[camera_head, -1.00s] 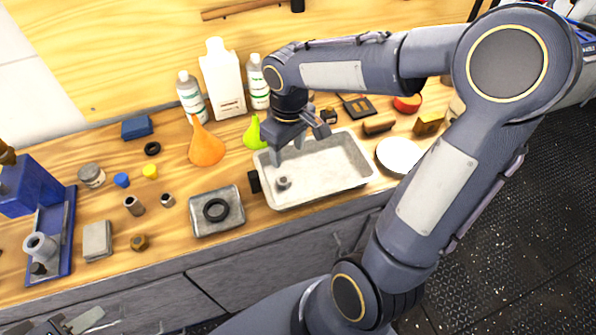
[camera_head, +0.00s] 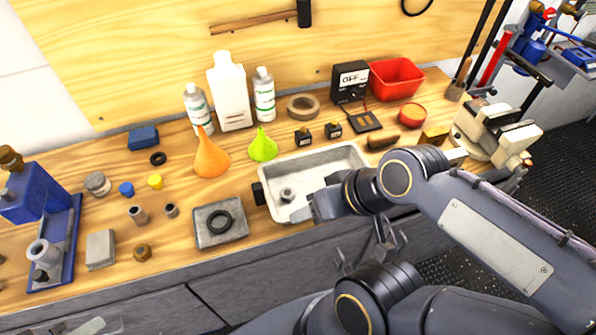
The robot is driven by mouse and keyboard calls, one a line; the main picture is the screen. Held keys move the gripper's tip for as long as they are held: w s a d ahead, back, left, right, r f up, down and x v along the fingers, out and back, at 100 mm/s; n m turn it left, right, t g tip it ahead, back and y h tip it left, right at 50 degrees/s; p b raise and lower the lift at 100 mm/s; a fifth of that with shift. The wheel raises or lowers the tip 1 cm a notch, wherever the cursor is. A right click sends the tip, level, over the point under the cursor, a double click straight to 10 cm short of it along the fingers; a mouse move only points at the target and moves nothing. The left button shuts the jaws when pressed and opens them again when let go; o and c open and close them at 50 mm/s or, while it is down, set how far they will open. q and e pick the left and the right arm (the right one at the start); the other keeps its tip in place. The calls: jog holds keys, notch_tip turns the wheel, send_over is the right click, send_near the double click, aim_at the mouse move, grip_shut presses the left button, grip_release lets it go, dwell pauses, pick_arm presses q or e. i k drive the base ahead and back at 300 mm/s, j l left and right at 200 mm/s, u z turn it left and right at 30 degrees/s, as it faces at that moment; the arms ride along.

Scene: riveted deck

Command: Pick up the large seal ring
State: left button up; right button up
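A large black seal ring (camera_head: 220,221) lies flat on a square grey plate (camera_head: 240,232) on the workbench, left of the pale tray. A smaller black ring (camera_head: 158,158) lies farther back on the wood. My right gripper (camera_head: 314,208) is by the front edge of the tray, to the right of the large ring and apart from it. Its fingers are seen too poorly to tell their opening. My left gripper (camera_head: 77,328) is at the bottom left, partly cut off by the picture edge, away from the ring.
The pale tray (camera_head: 352,152) holds a small grey fitting (camera_head: 287,195). An orange funnel (camera_head: 210,158) and a green funnel (camera_head: 263,148) stand behind the plate and tray. A blue press (camera_head: 66,235) is at the left. Small parts lie between press and plate.

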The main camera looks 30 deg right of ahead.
aim_at(214, 214)
jog(key=j+z, duration=0.3)
jog(key=j, duration=0.6)
jog(key=j+z, duration=0.3)
jog(key=j, duration=0.6)
